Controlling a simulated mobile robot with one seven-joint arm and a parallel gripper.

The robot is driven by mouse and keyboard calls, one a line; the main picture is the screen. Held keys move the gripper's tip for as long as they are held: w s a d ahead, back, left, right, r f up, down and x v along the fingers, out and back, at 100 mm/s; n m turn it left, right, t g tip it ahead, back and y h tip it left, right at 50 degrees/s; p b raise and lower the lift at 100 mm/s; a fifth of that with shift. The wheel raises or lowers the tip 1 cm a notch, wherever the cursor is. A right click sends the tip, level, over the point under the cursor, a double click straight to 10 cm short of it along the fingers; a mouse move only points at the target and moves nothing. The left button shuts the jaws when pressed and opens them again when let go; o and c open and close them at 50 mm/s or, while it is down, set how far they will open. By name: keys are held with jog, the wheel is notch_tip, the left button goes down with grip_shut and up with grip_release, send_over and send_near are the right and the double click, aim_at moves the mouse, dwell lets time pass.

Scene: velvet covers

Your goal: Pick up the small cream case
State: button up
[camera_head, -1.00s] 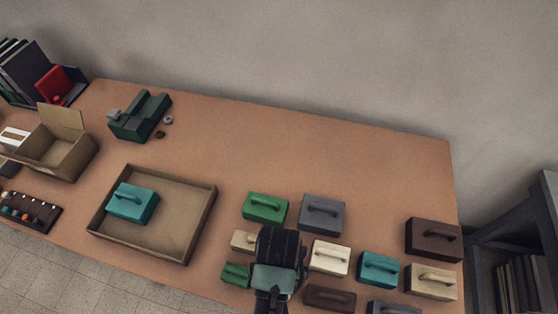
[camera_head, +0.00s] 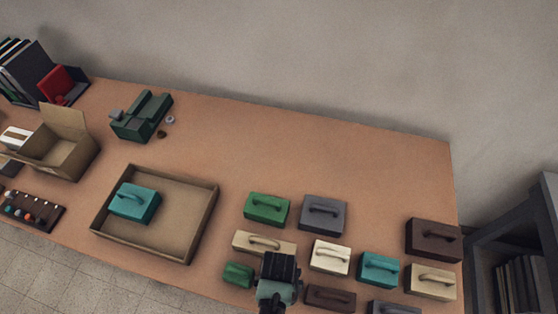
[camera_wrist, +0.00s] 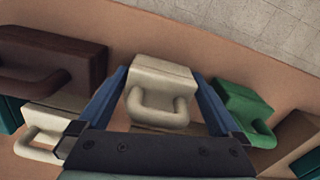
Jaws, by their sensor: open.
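The small cream case (camera_wrist: 160,76) lies on the table between the two blue fingers of my gripper (camera_wrist: 163,92) in the wrist view. Its curved handle faces the gripper's palm. My gripper is open, with one finger on each side; I cannot tell whether they touch the case. In the head view my gripper (camera_head: 278,285) is over the front of the table and hides this case. A larger cream case (camera_head: 330,257) stands just behind and right of the gripper; it also shows in the wrist view (camera_wrist: 38,138).
A small green case (camera_head: 238,274) and a dark brown case (camera_head: 330,298) flank the gripper closely. A tan case (camera_head: 264,243) lies behind it. Several other cases stand around. A shallow tray (camera_head: 180,246) holding a teal case (camera_head: 134,202) is at left. The table's back middle is clear.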

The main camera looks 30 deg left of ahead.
jog(key=c, duration=1)
jog(key=shift+r, duration=0.15)
